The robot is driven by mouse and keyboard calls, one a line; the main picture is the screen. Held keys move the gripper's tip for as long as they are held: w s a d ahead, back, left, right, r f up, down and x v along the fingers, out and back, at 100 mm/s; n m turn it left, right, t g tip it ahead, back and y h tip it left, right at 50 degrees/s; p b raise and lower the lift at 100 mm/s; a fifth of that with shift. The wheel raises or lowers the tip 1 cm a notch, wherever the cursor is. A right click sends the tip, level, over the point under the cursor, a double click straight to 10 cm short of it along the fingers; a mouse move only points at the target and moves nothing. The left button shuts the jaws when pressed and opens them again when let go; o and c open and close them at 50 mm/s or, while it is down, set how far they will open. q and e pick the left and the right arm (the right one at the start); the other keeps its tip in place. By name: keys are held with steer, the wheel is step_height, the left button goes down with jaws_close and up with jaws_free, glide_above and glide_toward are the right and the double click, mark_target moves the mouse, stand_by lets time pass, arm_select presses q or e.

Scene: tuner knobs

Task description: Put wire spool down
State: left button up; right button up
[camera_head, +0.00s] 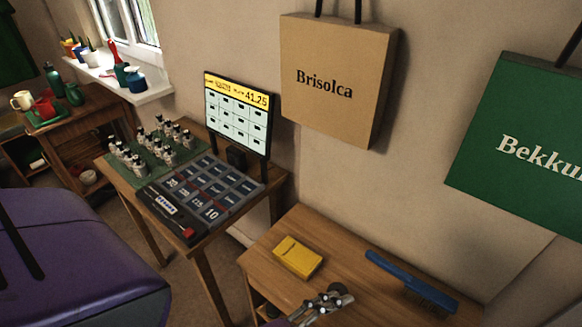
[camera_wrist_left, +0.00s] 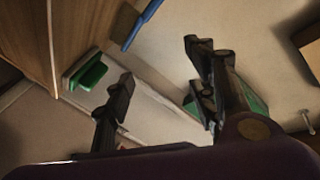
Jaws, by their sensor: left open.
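I cannot make out a wire spool for certain in either view. A metal gripper with a purple arm behind it, which looks like my left gripper (camera_head: 326,303), is at the bottom of the head view, over the front of the wooden table (camera_head: 385,292). In the left wrist view the two dark fingers of my left gripper (camera_wrist_left: 160,64) are spread apart, with nothing held between them. Small round grey parts show at the gripper in the head view; I cannot tell whether they belong to it. My right gripper is not in view.
A yellow box (camera_head: 298,257) and a blue brush (camera_head: 410,281) lie on the wooden table, with bare wood between them. A desk (camera_head: 219,232) with a keypad panel (camera_head: 207,195), a screen (camera_head: 238,112) and several small bottles stands left. Brown (camera_head: 338,85) and green (camera_head: 525,140) bags hang on the wall.

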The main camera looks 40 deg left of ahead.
arm_select(q)
steer(key=s+a+f+n+g+y, duration=0.4)
steer(key=s+a+f+n, duration=0.15)
steer(key=s+f, duration=0.45)
steer(key=s+a+f+n+g+y, duration=0.4)
steer(key=s+f+n, duration=0.35)
steer(key=s, duration=0.45)
steer(key=w+r+t+h+p, duration=0.1)
steer(key=w+r+p, duration=0.3)
steer(key=r+p, duration=0.5)
steer(key=shift+d+r+m+p, duration=0.2)
steer(key=shift+r+m+p, duration=0.15)
steer(key=shift+p, duration=0.5)
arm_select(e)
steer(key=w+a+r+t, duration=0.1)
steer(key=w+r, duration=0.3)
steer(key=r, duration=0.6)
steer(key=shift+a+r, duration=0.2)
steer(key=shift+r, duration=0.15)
